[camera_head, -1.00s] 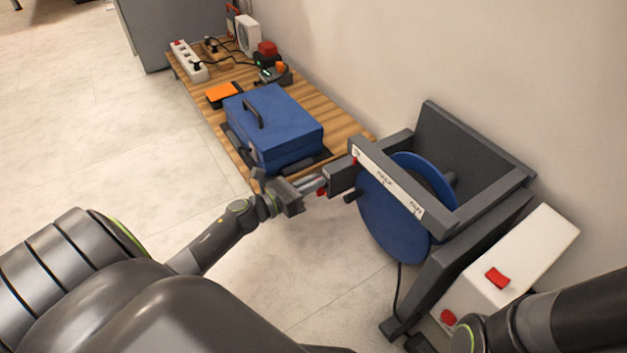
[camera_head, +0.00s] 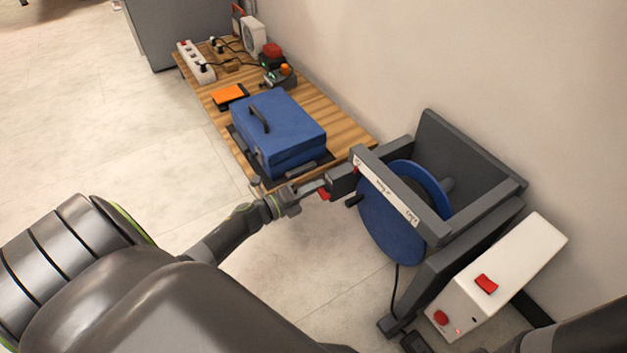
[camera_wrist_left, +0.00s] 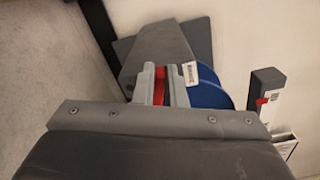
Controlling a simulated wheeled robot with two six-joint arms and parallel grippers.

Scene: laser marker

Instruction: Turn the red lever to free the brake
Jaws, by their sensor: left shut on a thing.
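The red lever (camera_head: 324,195) sits at the left end of the dark grey reel stand (camera_head: 476,150), beside the blue reel disc (camera_head: 388,232). My left gripper (camera_head: 316,187) reaches it from the left, with its jaws shut on it. In the left wrist view, the red lever (camera_wrist_left: 159,86) shows as a strip between the two pale fingers of my left gripper (camera_wrist_left: 160,92). The fingers hide part of it. The blue disc (camera_wrist_left: 212,90) is just to the right of the fingers. My right gripper is not in view.
A white box (camera_head: 505,270) with red buttons stands on the right. A wooden bench (camera_head: 345,128) holds a blue case (camera_head: 280,130), an orange item (camera_head: 229,94) and a power strip (camera_head: 196,62). A wall is behind. The floor at left is clear.

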